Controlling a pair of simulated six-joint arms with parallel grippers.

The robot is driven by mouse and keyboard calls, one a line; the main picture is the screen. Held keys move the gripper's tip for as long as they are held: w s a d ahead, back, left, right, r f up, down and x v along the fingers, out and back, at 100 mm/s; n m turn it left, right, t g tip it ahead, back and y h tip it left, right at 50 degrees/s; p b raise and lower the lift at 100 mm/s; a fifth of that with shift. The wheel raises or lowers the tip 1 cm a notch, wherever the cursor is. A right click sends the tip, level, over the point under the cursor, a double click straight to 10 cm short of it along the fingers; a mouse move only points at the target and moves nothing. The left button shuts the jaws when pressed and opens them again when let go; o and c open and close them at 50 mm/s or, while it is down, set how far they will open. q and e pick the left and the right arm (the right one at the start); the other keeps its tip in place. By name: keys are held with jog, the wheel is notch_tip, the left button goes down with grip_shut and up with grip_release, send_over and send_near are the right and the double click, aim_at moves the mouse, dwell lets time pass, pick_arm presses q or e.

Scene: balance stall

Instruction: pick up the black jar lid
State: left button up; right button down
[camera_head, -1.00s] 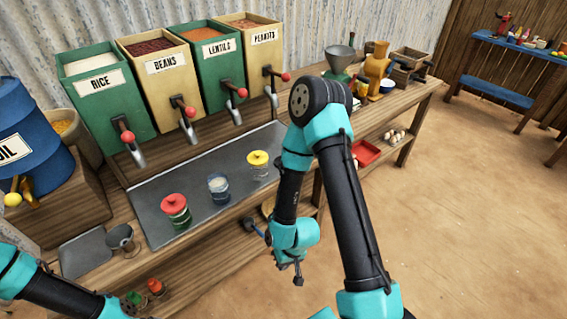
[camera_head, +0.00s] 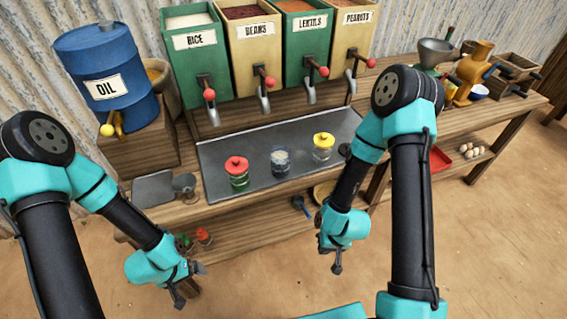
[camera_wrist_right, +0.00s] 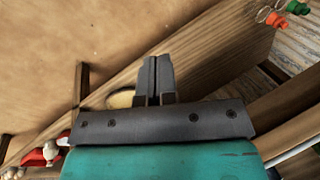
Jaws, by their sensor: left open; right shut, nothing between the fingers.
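A small dark round thing (camera_head: 345,150), which looks like the black jar lid, shows at the right end of the grey metal tray (camera_head: 225,146), close beside my right arm, which may cover part of it. A jar without a lid (camera_head: 280,161) stands on the tray between a red-lidded jar (camera_head: 237,173) and a yellow-lidded jar (camera_head: 323,148). My left gripper (camera_head: 188,287) is open and empty in front of the bench, at lower left. My right gripper (camera_head: 336,262) is shut and empty in front of the bench; its closed fingers show in the right wrist view (camera_wrist_right: 158,78).
Dispensers for rice (camera_head: 196,60), beans (camera_head: 252,45), lentils (camera_head: 305,40) and peanuts (camera_head: 352,30) stand behind the tray. A blue oil drum (camera_head: 108,70) is at left. A metal cup (camera_head: 185,185) sits by the front edge. Red and green items are on the lower shelf.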

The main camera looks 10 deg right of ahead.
dwell(0.4)
jog(key=shift+c, duration=1.3)
grip_release()
